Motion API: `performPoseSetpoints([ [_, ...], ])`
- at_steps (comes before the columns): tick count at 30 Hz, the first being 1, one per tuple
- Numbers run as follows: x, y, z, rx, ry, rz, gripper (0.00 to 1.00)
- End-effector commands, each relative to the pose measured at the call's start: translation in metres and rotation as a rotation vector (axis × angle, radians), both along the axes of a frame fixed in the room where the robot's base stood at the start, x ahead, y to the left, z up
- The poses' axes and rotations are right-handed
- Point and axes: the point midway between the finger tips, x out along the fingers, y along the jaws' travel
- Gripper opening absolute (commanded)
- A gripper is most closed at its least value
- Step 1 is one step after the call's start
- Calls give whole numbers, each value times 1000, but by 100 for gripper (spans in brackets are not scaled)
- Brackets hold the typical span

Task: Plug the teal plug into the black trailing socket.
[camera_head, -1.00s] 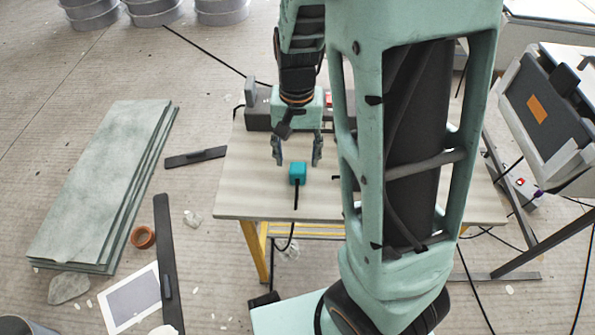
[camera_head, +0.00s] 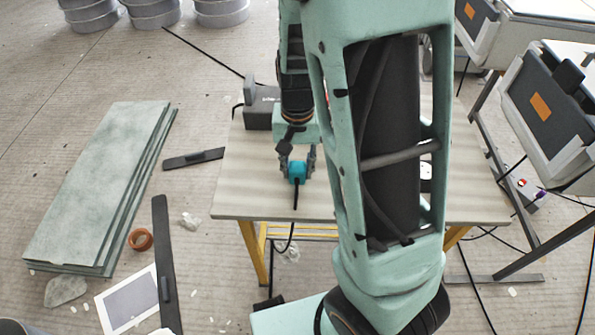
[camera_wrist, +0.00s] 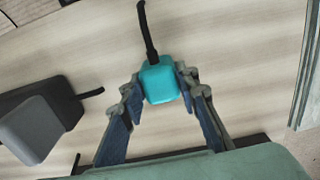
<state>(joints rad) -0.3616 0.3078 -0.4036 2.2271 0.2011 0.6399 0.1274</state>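The teal plug (camera_head: 297,172) is on the pale table, its black cable running over the front edge. My gripper (camera_head: 297,168) points down around it, one finger on each side. In the wrist view the fingertips press against the sides of the teal plug (camera_wrist: 160,82), and the gripper (camera_wrist: 159,84) looks shut on it. I cannot pick out the black trailing socket for certain. A dark grey block (camera_wrist: 40,120) with a short black lead lies left in the wrist view. In the head view my arm hides much of the table's right part.
The table (camera_head: 245,190) has a dark grey box (camera_head: 262,108) at its back left. A black and white item (camera_head: 426,172) shows partly behind my arm. Green sheets (camera_head: 100,185) are stacked on the floor at left. Moulds on a stand (camera_head: 545,110) are at right.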

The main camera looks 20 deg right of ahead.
Motion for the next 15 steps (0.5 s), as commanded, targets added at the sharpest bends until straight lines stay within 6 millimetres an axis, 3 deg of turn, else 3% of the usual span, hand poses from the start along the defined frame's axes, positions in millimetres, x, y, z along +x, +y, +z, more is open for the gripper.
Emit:
performPoseSetpoints([
  [4,0,0,0,0,0,0,7],
  [15,1,0,7,0,-2,1,7],
])
